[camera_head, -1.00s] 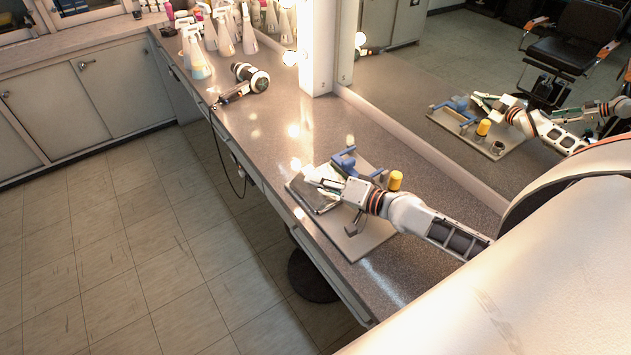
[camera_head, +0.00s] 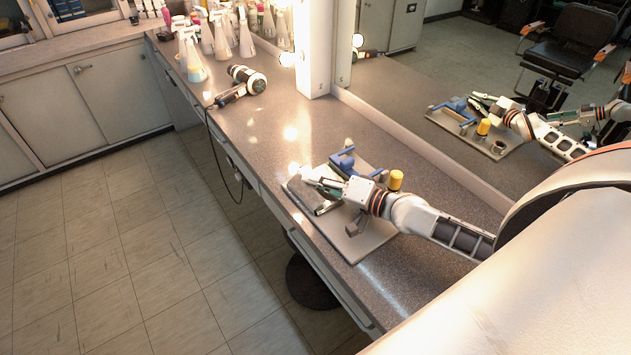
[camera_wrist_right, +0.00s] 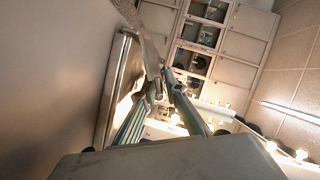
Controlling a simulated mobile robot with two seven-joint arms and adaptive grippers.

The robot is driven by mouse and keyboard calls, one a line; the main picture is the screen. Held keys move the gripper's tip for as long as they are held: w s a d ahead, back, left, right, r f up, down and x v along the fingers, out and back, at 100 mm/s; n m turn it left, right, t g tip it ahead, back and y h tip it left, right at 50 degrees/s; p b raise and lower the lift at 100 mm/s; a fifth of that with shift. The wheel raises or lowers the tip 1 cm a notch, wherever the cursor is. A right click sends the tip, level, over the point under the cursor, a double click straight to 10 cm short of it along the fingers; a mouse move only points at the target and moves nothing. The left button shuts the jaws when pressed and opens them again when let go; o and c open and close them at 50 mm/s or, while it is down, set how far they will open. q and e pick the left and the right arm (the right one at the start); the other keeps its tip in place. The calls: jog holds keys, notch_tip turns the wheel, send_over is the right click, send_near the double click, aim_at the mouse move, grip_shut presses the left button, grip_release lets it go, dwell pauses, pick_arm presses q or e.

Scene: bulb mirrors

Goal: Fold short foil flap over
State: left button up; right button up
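My right gripper (camera_head: 312,178) reaches over the left end of a grey board on the counter. In the right wrist view its two fingers (camera_wrist_right: 163,88) slant together, with a narrow gap between the tips. The mirror also shows the fingers apart. A flat silvery piece (camera_head: 297,195), which looks like the foil, lies under and beside the fingers. In the wrist view a shiny metal edge (camera_wrist_right: 118,88) stands left of the fingers, and a pale narrow strip (camera_wrist_right: 150,55) reaches to the left fingertip. I cannot tell whether they touch. My left gripper is not in view.
The mirror borders the counter's right side.

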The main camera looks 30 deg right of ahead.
jog(key=v, duration=1)
jog(key=shift+s, duration=0.15)
jog(key=shift+v, duration=0.85)
jog(key=shift+r, duration=0.1)
